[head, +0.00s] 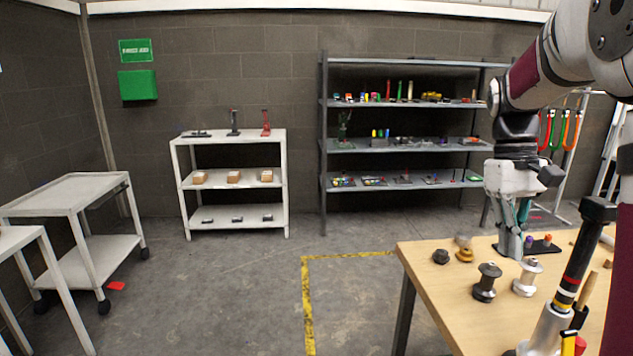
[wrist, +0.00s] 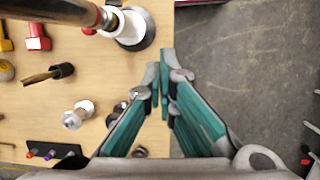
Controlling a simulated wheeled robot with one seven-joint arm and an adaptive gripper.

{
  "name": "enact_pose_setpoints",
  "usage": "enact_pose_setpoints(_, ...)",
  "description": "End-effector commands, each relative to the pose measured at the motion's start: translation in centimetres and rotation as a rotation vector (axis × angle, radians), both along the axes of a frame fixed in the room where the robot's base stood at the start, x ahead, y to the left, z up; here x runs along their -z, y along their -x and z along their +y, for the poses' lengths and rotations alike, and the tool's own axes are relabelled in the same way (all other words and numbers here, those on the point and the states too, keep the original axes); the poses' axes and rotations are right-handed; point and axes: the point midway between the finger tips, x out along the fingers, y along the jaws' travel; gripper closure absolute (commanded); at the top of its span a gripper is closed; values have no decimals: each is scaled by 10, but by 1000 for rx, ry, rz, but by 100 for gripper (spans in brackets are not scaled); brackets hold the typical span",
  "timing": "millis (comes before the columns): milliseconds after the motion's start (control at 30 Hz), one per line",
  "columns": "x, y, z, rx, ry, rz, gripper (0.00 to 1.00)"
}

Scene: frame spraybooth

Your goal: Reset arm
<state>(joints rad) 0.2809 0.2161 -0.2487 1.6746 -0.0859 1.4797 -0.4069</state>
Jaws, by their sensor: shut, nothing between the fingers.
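My gripper (head: 511,246) hangs from my arm at the right of the head view, pointing down over the far part of the wooden workbench (head: 430,265). In the wrist view my gripper (wrist: 163,90) shows its two teal fingers with the tips together and nothing between them. It sits over the edge of the bench, with grey floor to the right. In the head view part of the bench behind the gripper is hidden.
Black and silver spools (head: 487,282) and a black tool handle (head: 580,250) stand on the bench. A white shelf unit (head: 232,140), a grey shelf rack (head: 323,160) and a white cart (head: 70,190) stand farther off. The floor (head: 240,280) between is mostly clear.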

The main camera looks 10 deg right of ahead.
Motion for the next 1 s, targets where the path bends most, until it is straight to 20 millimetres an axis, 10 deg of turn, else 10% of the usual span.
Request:
enact_pose_setpoints(467,-41,76,127,-66,13,-317,100)
enact_pose_setpoints(1000,-21,170,211,-109,4,-602,100)
